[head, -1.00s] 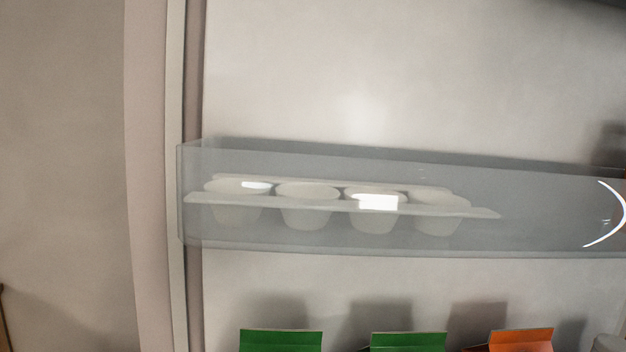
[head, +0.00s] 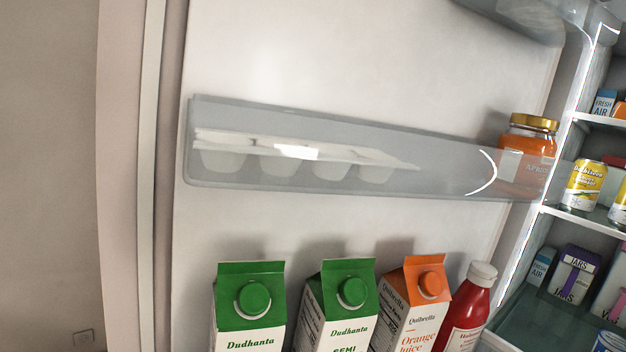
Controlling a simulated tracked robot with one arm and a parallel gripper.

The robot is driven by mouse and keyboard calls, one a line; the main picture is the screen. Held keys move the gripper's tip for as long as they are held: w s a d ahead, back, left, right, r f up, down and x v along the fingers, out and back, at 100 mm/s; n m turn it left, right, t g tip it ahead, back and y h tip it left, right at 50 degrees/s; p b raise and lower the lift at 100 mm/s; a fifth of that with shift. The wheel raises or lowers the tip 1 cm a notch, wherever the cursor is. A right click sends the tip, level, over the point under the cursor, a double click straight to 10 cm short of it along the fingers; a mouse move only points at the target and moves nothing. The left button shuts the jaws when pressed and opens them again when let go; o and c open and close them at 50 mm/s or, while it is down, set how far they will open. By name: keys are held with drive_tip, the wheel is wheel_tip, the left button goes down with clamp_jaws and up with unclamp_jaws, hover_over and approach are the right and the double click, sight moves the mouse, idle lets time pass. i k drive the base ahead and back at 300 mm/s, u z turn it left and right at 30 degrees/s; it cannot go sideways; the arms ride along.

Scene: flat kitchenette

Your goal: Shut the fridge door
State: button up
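The fridge door (head: 360,70) stands open, and its inner side fills the middle of the head view. Its free edge (head: 150,150) is at the left, and it meets the fridge body (head: 515,240) at the right. A clear door shelf (head: 440,165) holds a white egg tray (head: 300,152) and a jar with a gold lid (head: 527,150). Lower on the door are two green-topped cartons (head: 250,300) (head: 340,300), an orange-topped carton (head: 415,295) and a red bottle (head: 468,310). My gripper is not in view.
The fridge interior shows at the right, with shelves (head: 590,225) holding yellow cans (head: 582,185) and small boxes (head: 575,272).

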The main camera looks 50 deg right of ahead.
sight(303, 134)
drive_tip(key=i, duration=4.2)
drive_tip(key=z, duration=4.85)
